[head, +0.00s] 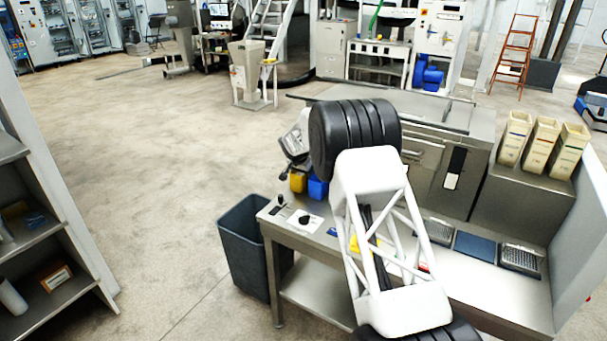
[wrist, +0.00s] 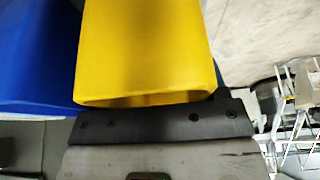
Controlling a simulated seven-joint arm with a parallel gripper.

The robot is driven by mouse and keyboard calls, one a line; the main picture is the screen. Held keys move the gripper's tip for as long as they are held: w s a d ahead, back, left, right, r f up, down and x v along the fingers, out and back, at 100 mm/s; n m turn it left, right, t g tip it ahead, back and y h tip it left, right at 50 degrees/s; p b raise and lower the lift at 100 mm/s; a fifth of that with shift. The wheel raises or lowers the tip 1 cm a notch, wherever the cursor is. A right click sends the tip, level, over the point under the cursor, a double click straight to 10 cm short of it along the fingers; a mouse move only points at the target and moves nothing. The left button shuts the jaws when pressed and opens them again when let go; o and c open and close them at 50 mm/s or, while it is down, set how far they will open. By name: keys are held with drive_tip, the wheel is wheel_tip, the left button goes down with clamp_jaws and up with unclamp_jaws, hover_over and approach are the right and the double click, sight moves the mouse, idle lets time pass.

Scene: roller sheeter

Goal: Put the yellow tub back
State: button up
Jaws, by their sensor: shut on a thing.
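The yellow tub (head: 297,182) is at the left end of the steel bench in the head view, below my gripper (head: 294,165). My gripper is shut on the yellow tub, which fills the upper middle of the wrist view (wrist: 145,50). A dark gripper part (wrist: 150,128) lies against its lower edge there. A blue tub (head: 318,187) stands close on its right in the head view; it also shows at the left of the wrist view (wrist: 35,55). I cannot tell whether the yellow tub touches the bench or hangs just above it.
The steel bench (head: 300,240) carries a knob panel (head: 305,221), trays (head: 482,248) and small coloured items, partly hidden by my arm. A dark bin (head: 240,250) stands at its left end. Cream containers (head: 542,147) stand at right. Open floor lies left of the bench.

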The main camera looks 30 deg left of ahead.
drive_tip(key=o, duration=1.2)
drive_tip(key=shift+f, duration=0.15)
drive_tip(key=v, duration=1.2)
idle(0.5)
